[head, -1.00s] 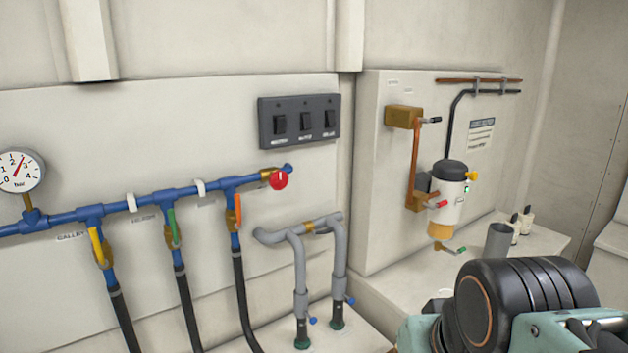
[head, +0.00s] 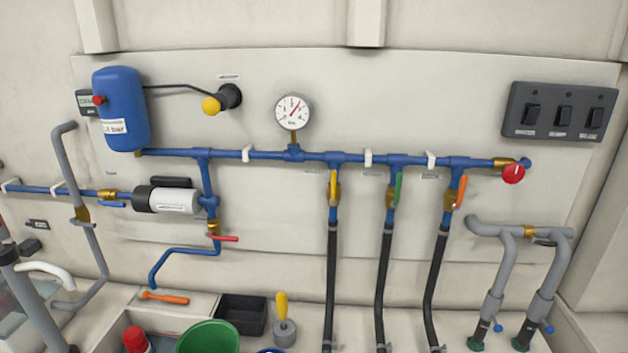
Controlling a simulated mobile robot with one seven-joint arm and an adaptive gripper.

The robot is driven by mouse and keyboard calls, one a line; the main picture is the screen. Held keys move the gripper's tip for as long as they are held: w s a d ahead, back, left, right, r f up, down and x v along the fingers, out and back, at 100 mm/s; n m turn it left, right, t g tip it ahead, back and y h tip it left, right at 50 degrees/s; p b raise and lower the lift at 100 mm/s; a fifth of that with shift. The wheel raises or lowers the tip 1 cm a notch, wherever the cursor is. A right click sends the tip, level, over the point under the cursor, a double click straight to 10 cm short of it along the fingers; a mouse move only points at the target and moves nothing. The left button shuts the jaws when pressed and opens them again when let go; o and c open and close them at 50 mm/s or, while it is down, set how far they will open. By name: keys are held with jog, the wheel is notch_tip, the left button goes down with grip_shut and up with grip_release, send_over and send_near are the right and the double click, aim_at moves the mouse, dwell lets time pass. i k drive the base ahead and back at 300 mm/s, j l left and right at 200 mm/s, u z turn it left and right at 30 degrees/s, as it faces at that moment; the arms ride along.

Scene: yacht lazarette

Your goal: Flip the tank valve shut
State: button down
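Several lever valves show on the wall pipework, and their small labels are too blurred to tell which is the tank valve. A blue-lever valve (head: 111,204) sits on the blue pipe at left, its lever roughly along the pipe. A red-lever valve (head: 224,238) sits below the white pump, its lever pointing right across the upright pipe. A yellow lever (head: 333,188), a green lever (head: 398,188) and an orange lever (head: 461,191) hang along the downpipes. A round red knob (head: 514,174) is at the pipe's right end. My gripper is not in view.
A blue tank (head: 121,108), white pump (head: 174,200) and pressure gauge (head: 293,111) are on the wall. A switch panel (head: 560,112) is at right. A green bucket (head: 208,338), black bin (head: 241,315) and orange-handled tool (head: 166,297) stand or lie below. Grey pipes rise at both sides.

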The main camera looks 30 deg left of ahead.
aim_at(100, 201)
jog(key=u, duration=2.4)
jog(key=i+j+z, duration=0.4)
jog(key=j+z, duration=0.15)
jog(key=i+j+z, duration=0.15)
jog(key=j+z, duration=0.15)
jog(key=j, duration=0.25)
jog(key=i+j+u, duration=0.2)
jog(key=j, duration=0.15)
jog(key=k+l+z, duration=0.2)
jog(key=l, duration=0.15)
